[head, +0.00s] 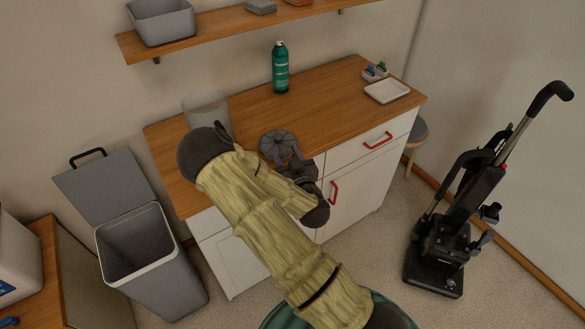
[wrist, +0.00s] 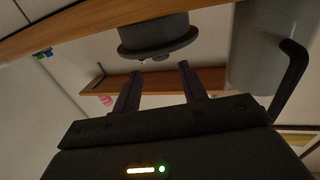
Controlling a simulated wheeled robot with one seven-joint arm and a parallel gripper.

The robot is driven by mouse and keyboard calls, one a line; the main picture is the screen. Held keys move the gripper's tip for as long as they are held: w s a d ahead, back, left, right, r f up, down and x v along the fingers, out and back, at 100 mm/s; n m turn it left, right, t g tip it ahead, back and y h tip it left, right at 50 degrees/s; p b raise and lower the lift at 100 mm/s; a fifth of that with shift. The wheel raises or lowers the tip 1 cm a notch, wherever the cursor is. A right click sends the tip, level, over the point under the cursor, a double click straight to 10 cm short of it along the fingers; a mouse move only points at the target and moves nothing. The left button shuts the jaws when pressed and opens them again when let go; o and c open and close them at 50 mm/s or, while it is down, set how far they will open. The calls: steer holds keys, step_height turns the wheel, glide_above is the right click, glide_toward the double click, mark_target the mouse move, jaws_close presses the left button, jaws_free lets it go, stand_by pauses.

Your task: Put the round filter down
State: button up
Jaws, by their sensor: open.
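The round filter (head: 277,146) is dark grey with a pleated top. It sits on the wooden counter top near its front edge, in front of my gripper. In the wrist view, which looks upside down, the filter (wrist: 153,32) shows as a grey disc with a wider rim, against the counter. My gripper (wrist: 158,68) is open, its two fingers apart with nothing visible between them. The fingertips are close to the filter's rim; I cannot tell whether they touch it. In the head view my arm partly hides the gripper (head: 294,164).
A grey canister (head: 205,107) stands left of the filter on the counter (head: 325,98). A green spray can (head: 280,68) stands behind, a white tray (head: 387,91) at the right. A shelf (head: 220,27) hangs above. An open bin (head: 137,243) and an upright vacuum (head: 455,225) stand on the floor.

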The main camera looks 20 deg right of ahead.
steer(key=s, duration=0.5)
steer(key=shift+s+d, duration=0.2)
steer(key=shift+s, duration=0.05)
steer(key=shift+d, duration=0.1)
steer(key=d+f+m+g+h, duration=0.2)
steer(key=d+m+g+h, duration=0.2)
steer(key=d+m+g, duration=0.15)
steer(key=s+a+r+n+g+y, duration=0.1)
steer(key=s+a+r+n+g, duration=0.1)
steer(key=s, duration=0.6)
steer(key=s+a+r+n+g+y, duration=0.1)
steer(key=s+a+r+n+g, duration=0.1)
steer(key=s+a+r+g, duration=0.2)
steer(key=s+r+g, duration=0.2)
steer(key=s+g, duration=0.2)
steer(key=s, duration=0.1)
steer(key=shift+s+r+n+y, duration=0.15)
steer(key=shift+r+n+y, duration=0.15)
steer(key=shift+n+y, duration=0.1)
steer(key=shift+a, duration=0.1)
